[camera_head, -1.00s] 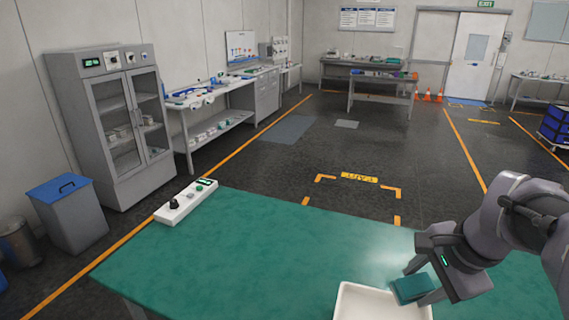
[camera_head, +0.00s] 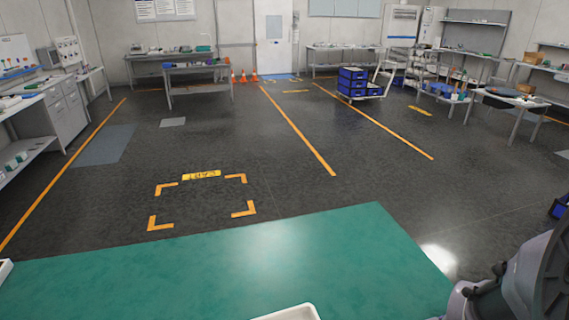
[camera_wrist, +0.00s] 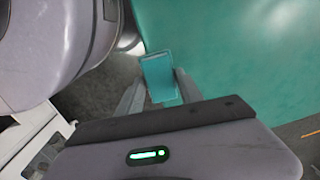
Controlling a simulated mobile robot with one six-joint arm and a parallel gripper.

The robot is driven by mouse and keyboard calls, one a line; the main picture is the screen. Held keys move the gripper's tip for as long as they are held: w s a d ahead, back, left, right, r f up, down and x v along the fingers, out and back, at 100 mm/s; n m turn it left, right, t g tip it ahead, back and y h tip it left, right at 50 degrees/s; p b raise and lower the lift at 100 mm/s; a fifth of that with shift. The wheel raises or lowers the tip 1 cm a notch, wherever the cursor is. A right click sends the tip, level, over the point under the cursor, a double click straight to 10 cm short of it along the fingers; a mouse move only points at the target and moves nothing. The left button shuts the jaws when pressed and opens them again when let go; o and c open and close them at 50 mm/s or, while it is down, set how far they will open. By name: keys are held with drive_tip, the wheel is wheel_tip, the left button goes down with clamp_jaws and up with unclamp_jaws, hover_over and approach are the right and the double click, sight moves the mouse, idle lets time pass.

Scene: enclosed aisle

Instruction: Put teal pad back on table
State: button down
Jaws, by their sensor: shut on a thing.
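In the wrist view my gripper (camera_wrist: 160,92) is shut on the teal pad (camera_wrist: 158,72), a small flat rectangular block held between the two fingers. Dark floor and the edge of the green table (camera_wrist: 230,50) show behind the pad. In the head view the green table (camera_head: 300,265) fills the bottom of the picture. My gripper and the pad are outside the head view; only part of my arm shows at the lower right. I cannot tell how high the pad is above the table.
A white tray (camera_head: 290,313) shows at the bottom edge on the table. A white control box (camera_head: 4,270) is cut off at the left edge. The visible tabletop between them is clear. Beyond the table lies open floor with a marked cart bay (camera_head: 200,200).

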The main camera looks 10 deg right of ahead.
drive_tip(key=w+d, duration=0.1)
drive_tip(key=w, duration=0.2)
drive_tip(key=w+d, duration=0.1)
drive_tip(key=w, duration=0.3)
drive_tip(key=w+d+f+b, duration=0.1)
drive_tip(key=w, duration=0.2)
drive_tip(key=shift+w+d+f, duration=0.1)
drive_tip(key=shift+w+d, duration=0.05)
drive_tip(key=shift+d, duration=0.05)
wheel_tip(320, 180, down, 4)
drive_tip(key=shift+r+b, duration=0.2)
drive_tip(key=shift+b, duration=0.65)
drive_tip(key=shift+r, duration=0.1)
drive_tip(key=c, duration=0.7)
unclamp_jaws()
drive_tip(key=shift+c, duration=0.2)
